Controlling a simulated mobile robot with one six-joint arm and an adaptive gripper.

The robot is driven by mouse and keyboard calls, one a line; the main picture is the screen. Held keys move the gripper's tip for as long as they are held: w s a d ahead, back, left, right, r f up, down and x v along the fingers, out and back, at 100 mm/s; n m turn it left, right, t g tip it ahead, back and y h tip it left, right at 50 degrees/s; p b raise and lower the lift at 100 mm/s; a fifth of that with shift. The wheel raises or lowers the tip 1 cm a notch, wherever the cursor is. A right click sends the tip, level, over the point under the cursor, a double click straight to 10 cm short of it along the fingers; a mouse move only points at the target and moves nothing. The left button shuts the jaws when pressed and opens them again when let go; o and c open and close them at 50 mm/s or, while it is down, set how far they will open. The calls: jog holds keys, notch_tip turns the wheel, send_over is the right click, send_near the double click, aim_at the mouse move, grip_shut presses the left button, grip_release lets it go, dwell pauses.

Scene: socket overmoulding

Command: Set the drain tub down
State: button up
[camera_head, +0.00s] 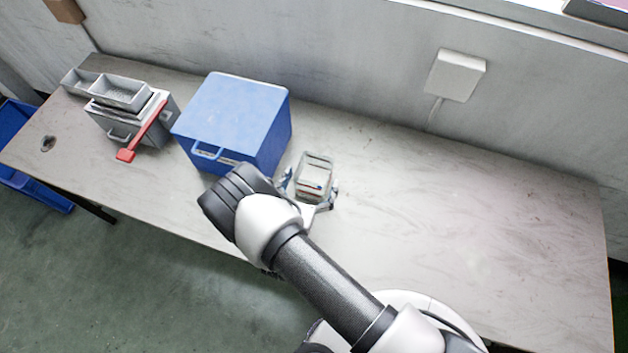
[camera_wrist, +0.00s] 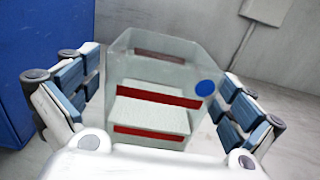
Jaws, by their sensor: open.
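The drain tub (camera_head: 314,178) is a small clear-walled container with red stripes. It appears upright on the table, just right of the blue box. In the wrist view the tub (camera_wrist: 155,95) shows red bands, a blue round spot and white contents. My gripper (camera_head: 310,190) is around the tub with one finger on each side. In the wrist view the fingers of my gripper (camera_wrist: 160,100) stand apart from the tub walls, with gaps on both sides. The gripper is open. The tub's underside is hidden, so its contact with the table is not directly visible.
A blue box (camera_head: 235,110) with a handle stands close left of the tub. Further left is a grey device (camera_head: 135,115) with a red lever (camera_head: 148,132) and grey trays (camera_head: 118,92). The table (camera_head: 480,200) is clear to the right. A white wall box (camera_head: 455,75) has a cable.

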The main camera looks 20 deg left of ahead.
jog(key=shift+w+a, duration=0.15)
jog(key=shift+w, duration=0.85)
jog(key=c, duration=1.3)
jog(key=shift+r, duration=0.1)
jog(key=shift+c, duration=1.2)
